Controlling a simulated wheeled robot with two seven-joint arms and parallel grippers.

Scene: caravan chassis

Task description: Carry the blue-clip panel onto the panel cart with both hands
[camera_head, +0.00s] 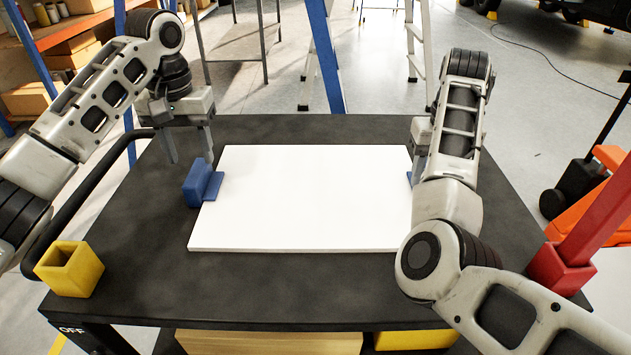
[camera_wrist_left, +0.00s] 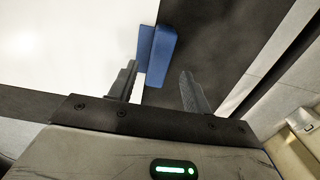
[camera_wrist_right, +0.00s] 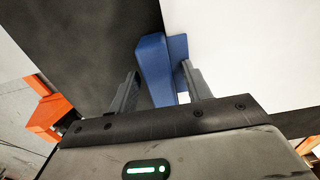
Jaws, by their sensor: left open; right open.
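The white panel (camera_head: 305,200) lies flat on a black tabletop (camera_head: 290,290). A blue clip (camera_head: 203,184) sits on its left edge and another, mostly hidden by my right arm, shows as a sliver (camera_head: 409,177) at its right edge. My left gripper (camera_head: 189,152) is open at the far side of the left clip. In the left wrist view that clip (camera_wrist_left: 161,55) lies between and ahead of the fingers. My right gripper is open; in the right wrist view its fingers (camera_wrist_right: 160,90) stand either side of the right clip (camera_wrist_right: 153,68). Neither gripper is closed on a clip.
A yellow square socket (camera_head: 70,268) stands at the tabletop's near left corner, a red post in a socket (camera_head: 560,268) at the right. A black rail (camera_head: 75,195) runs along the left. Blue uprights and a ladder (camera_head: 418,40) stand behind. The tabletop in front of the panel is clear.

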